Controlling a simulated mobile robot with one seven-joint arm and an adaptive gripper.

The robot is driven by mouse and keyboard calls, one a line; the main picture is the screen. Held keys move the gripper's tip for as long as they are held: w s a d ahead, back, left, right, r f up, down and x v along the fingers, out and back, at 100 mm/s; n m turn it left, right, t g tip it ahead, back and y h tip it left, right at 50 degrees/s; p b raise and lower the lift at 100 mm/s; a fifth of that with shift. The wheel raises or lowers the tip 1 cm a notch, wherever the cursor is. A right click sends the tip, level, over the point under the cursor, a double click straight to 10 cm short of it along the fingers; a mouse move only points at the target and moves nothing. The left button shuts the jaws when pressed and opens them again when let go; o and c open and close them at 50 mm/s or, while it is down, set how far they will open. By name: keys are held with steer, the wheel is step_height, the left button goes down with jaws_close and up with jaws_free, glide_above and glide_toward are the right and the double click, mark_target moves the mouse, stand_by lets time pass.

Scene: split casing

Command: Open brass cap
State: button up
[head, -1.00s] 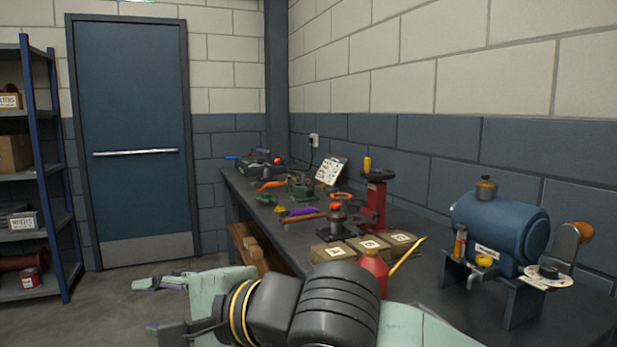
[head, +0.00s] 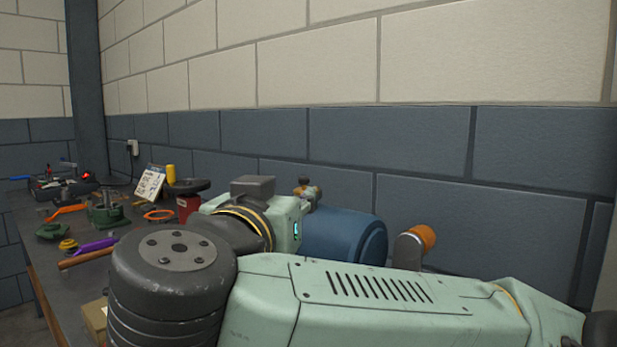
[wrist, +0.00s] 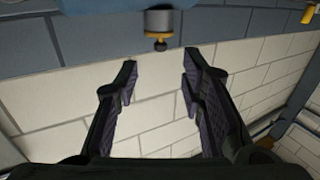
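The blue tank (head: 345,236) stands on the bench, partly hidden behind my arm in the head view. A small brass-coloured fitting (head: 305,186), apparently the brass cap, shows above my arm at the tank's left. In the wrist view, which looks upside down, the tank's blue edge (wrist: 105,5) is at the top. A grey neck with a brass band and a dark knob, the cap (wrist: 158,24), points down from it. My gripper (wrist: 160,62) is open and empty. Its two fingers point toward the cap, apart from it, with the knob roughly centred between them. The head view hides the fingers.
A crank with an orange handle (head: 422,238) stands right of the tank. The bench (head: 85,280) carries several tools and parts at left, with a white card (head: 150,183) and a red stand (head: 187,205). The wall (head: 450,140) runs close behind.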

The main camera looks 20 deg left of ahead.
mark_target(303, 183)
steer(key=w+p, duration=0.1)
steer(key=w, duration=0.2)
steer(key=w+a+p, duration=0.1)
steer(key=w, duration=0.3)
steer(key=w+p, duration=0.1)
steer(key=w, duration=0.2)
steer(key=shift+w+a, duration=0.15)
steer(key=shift+a, duration=0.05)
jaws_close()
